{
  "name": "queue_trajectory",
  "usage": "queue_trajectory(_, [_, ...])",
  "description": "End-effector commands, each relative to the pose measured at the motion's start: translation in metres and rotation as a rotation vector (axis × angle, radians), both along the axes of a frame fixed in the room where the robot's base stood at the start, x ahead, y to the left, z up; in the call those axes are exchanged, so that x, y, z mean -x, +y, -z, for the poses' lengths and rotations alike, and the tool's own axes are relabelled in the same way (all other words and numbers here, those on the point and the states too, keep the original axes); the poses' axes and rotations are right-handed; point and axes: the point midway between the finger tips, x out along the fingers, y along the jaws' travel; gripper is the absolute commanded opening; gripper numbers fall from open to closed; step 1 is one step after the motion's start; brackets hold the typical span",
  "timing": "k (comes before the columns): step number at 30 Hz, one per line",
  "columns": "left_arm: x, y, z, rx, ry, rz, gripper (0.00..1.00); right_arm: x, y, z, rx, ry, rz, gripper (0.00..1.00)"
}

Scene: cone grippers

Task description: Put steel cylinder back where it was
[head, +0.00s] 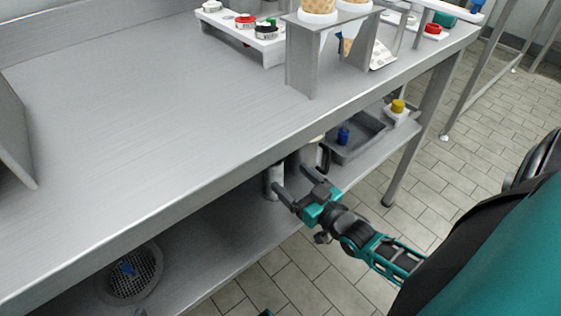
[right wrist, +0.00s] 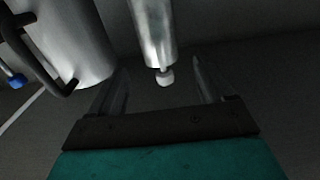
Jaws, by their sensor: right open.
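The steel cylinder (head: 273,179) stands on the lower shelf under the table, partly hidden by the table edge and my gripper. In the right wrist view the steel cylinder (right wrist: 152,32) is a shiny tube with a small white knob at its end. My right gripper (head: 297,181) is open beside it. In the right wrist view its two fingers (right wrist: 163,90) are apart with the knob in line between them, and nothing is clamped. Whether a finger touches the cylinder I cannot tell.
A steel jug (right wrist: 70,40) with a dark handle stands close beside the cylinder. A grey tray (head: 357,143) and a yellow-capped item (head: 398,106) lie further right on the lower shelf (head: 222,262). A round mesh strainer (head: 130,272) is at the left. The tabletop (head: 130,100) is mostly clear.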

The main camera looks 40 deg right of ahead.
Motion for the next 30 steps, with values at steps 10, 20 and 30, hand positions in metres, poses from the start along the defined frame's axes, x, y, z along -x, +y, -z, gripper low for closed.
queue_trajectory(10, [0.004,0.004,0.000,-0.011,0.008,-0.001,1.00,0.041,-0.003,-0.001,0.000,-0.001,-0.001,0.81])
queue_trajectory(20, [0.005,0.004,0.002,-0.012,0.011,-0.001,1.00,0.045,0.066,0.012,-0.002,0.204,-0.076,0.81])
queue_trajectory(30, [0.006,0.004,0.002,-0.011,0.012,0.000,1.00,0.075,0.156,0.007,0.053,0.542,-0.183,0.81])
